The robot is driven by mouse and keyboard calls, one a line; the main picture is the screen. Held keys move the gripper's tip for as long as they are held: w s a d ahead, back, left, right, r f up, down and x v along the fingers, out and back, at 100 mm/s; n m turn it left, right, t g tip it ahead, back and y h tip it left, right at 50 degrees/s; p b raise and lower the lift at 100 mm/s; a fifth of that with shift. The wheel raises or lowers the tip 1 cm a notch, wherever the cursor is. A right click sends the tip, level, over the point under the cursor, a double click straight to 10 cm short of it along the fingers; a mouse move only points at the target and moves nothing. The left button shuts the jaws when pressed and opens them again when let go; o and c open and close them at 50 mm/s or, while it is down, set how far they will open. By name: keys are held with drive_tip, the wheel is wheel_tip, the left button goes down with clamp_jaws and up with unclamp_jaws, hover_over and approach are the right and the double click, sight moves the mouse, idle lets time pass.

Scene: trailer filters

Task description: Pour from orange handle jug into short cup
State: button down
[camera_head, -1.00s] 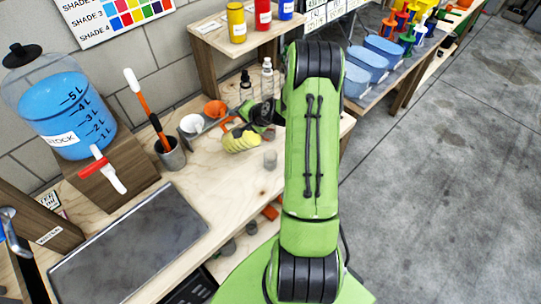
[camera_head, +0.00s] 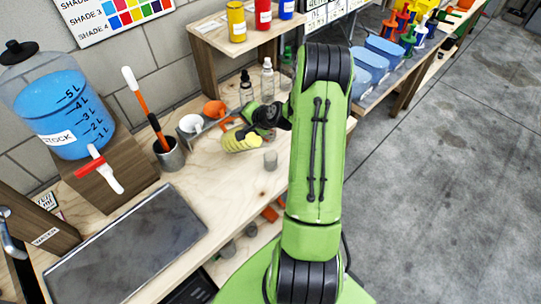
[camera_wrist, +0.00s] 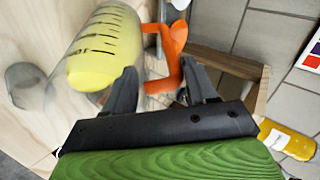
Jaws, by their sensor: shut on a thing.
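The jug (camera_head: 240,140) holds yellow liquid and is above the wooden bench. It is tilted, with its mouth hard to make out. In the wrist view the clear jug (camera_wrist: 108,42) has black marks, and its orange handle (camera_wrist: 165,78) lies between the fingers. My gripper (camera_wrist: 160,82) is shut on that handle; in the head view my gripper (camera_head: 266,117) is right of the jug and partly hidden by my arm. The short cup (camera_head: 270,160) is a small grey, see-through cup standing on the bench, right of and below the jug. It also shows in the wrist view (camera_wrist: 26,84).
A rack with a white funnel (camera_head: 191,123) and an orange funnel (camera_head: 214,109) stands close behind the jug. Clear bottles (camera_head: 267,78) are behind my gripper.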

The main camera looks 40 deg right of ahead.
drive_tip(key=shift+s+d+f+t+b, duration=0.3)
drive_tip(key=shift+s+t+b, duration=0.4)
drive_tip(key=shift+b, duration=1.35)
idle(0.7)
drive_tip(key=shift+s+t+y+b, duration=0.3)
drive_tip(key=shift+t+b, duration=0.2)
drive_tip(key=shift+b, duration=0.35)
idle(4.4)
